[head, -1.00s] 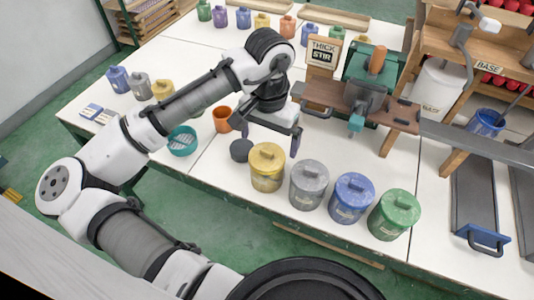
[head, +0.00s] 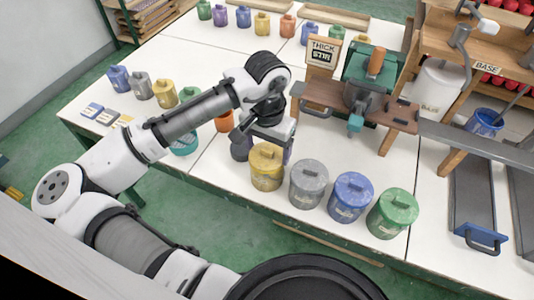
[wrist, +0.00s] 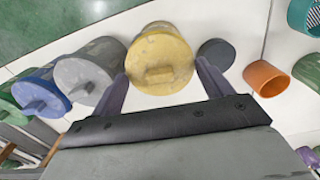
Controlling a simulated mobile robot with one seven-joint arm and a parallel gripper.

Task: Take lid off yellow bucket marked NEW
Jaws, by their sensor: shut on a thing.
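The large yellow bucket (head: 266,180) stands near the table's front edge, left of a grey one. Its yellow lid (head: 265,152) with a block handle is on it. I can read no NEW mark on it. My gripper (head: 265,146) is just behind and above this bucket. In the wrist view, the fingers of my gripper (wrist: 162,78) lie on opposite sides of the yellow lid (wrist: 172,48), shut on it. The exact finger contact is hard to see. The lid's handle (wrist: 158,75) lies between the fingers.
Lidded grey (head: 308,190), blue (head: 350,204) and green (head: 392,218) buckets stand in a row to the right. A dark round piece (wrist: 215,52) and an orange cup (wrist: 265,78) are close by. A stirring machine (head: 365,90) stands behind.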

